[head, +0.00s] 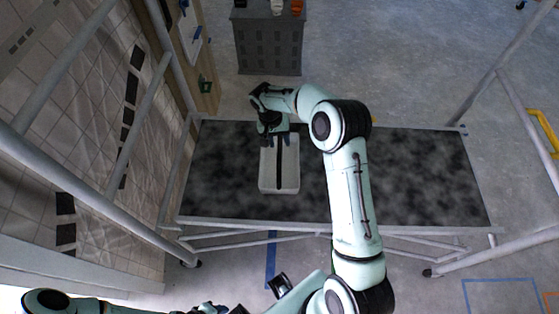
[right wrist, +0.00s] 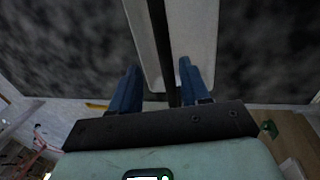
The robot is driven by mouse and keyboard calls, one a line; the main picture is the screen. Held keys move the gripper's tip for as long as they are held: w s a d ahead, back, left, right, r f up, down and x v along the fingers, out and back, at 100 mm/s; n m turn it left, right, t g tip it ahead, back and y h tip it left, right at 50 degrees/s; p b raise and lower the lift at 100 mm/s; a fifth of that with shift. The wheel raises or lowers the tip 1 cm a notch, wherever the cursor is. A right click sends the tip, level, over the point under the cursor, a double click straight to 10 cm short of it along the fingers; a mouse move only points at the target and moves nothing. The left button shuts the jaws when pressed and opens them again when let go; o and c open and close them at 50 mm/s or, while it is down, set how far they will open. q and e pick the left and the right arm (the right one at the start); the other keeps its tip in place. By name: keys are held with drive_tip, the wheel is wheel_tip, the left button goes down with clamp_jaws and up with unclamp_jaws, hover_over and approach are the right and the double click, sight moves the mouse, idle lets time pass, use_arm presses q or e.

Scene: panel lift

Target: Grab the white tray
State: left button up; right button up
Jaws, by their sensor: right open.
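The white tray (head: 268,172) lies on the dark speckled tabletop, left of its middle, with a dark bar (head: 280,160) running along its length. In the right wrist view the tray (right wrist: 197,35) extends away from my gripper, and the bar (right wrist: 162,40) runs between the fingers. My right gripper (head: 275,137) is over the tray's far end in the head view. Its blue fingers (right wrist: 157,80) are apart and hold nothing. Whether they touch the tray is unclear. My left arm lies along the bottom edge of the head view; its jaws cannot be made out.
The table (head: 420,170) is bare to the right of the tray. A metal-tube frame (head: 150,110) and tiled wall stand at the left. A grey cabinet (head: 268,45) with small items on top stands beyond the table.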

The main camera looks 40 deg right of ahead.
sight(279, 147)
drive_tip(key=shift+s+d+f, duration=0.1)
drive_tip(key=shift+s+f, duration=0.05)
drive_tip(key=shift+f, duration=2.55)
clamp_jaws()
